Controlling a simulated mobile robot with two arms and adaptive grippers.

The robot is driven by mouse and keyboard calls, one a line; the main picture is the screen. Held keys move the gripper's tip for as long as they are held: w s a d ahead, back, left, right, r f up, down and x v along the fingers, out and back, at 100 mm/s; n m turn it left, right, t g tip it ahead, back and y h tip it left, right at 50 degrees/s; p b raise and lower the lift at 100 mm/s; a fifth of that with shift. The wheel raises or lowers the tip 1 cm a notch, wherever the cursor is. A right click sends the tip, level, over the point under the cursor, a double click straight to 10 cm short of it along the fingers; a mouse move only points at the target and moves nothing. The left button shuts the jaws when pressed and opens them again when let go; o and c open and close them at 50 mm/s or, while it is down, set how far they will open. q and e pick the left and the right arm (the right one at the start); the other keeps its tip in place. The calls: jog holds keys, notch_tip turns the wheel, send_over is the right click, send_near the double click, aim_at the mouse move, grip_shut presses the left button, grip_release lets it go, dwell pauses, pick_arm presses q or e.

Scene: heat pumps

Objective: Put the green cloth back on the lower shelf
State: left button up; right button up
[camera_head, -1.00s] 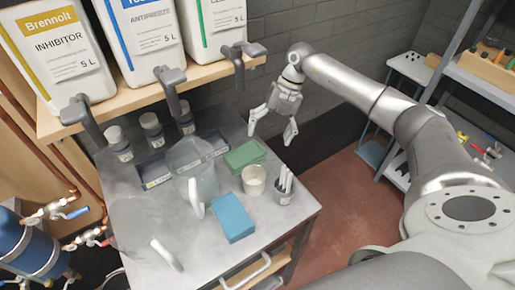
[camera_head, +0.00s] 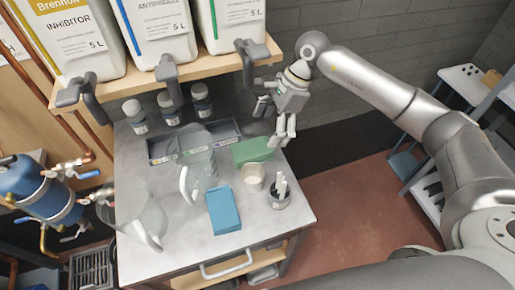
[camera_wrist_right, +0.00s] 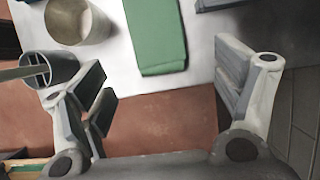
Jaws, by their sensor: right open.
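The green cloth (camera_head: 252,150) lies folded flat on the grey top of the cabinet, near its right back edge; it also shows in the wrist view (camera_wrist_right: 157,35). In the wrist view the cloth lies ahead of and between the spread fingers (camera_wrist_right: 165,72), with no contact visible. Wooden boards (camera_head: 232,276) show below the worktop; I cannot tell if they are the lower shelf. My left gripper is not in view.
A cup (camera_head: 253,177) and a holder with white sticks (camera_head: 279,192) stand in front of the cloth. A blue cloth (camera_head: 223,210), clear jugs (camera_head: 200,172) and a grey divided tray (camera_head: 160,152) lie to its left. Large canisters (camera_head: 160,40) stand on the shelf above.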

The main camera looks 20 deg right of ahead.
aim_at(260, 146)
jog(key=p+x, duration=0.3)
jog(key=x, duration=0.3)
jog(key=shift+s+a+f, duration=0.15)
jog(key=shift+a+f, duration=0.15)
jog(key=shift+f, duration=0.35)
jog(key=c, duration=1.2)
